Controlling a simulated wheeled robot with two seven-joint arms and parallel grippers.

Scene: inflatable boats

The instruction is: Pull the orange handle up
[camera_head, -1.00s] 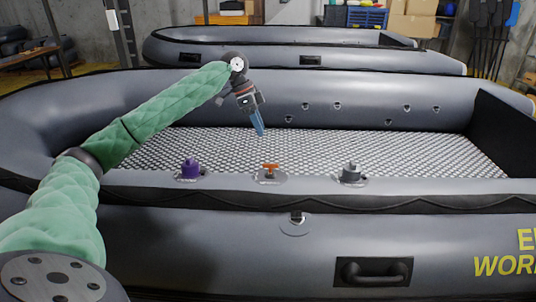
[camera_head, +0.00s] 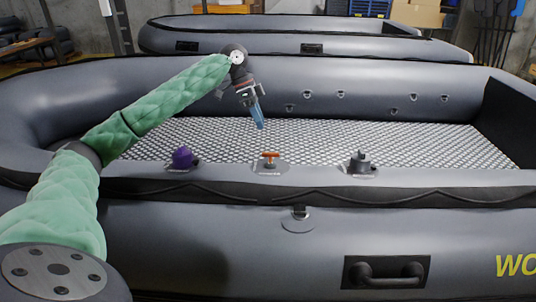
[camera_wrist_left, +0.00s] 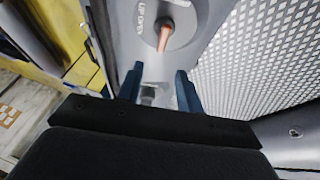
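The orange handle (camera_head: 270,156) is a small T-shaped grip on a round grey fitting on the near tube of the grey inflatable boat (camera_head: 180,227). In the left wrist view the orange handle (camera_wrist_left: 178,22) shows at the top, beyond the fingertips, on a grey disc with lettering. My left gripper (camera_head: 259,123) has blue fingers pointing down, a little above the handle in the picture and apart from it. In the left wrist view the left gripper (camera_wrist_left: 159,82) has its two fingers spread with nothing between them. My right gripper does not show.
A purple knob (camera_head: 182,157) sits left of the handle and a black valve (camera_head: 361,161) sits right of it. A black carry handle (camera_head: 384,272) is on the boat's near side. A second boat (camera_head: 300,38) lies behind.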

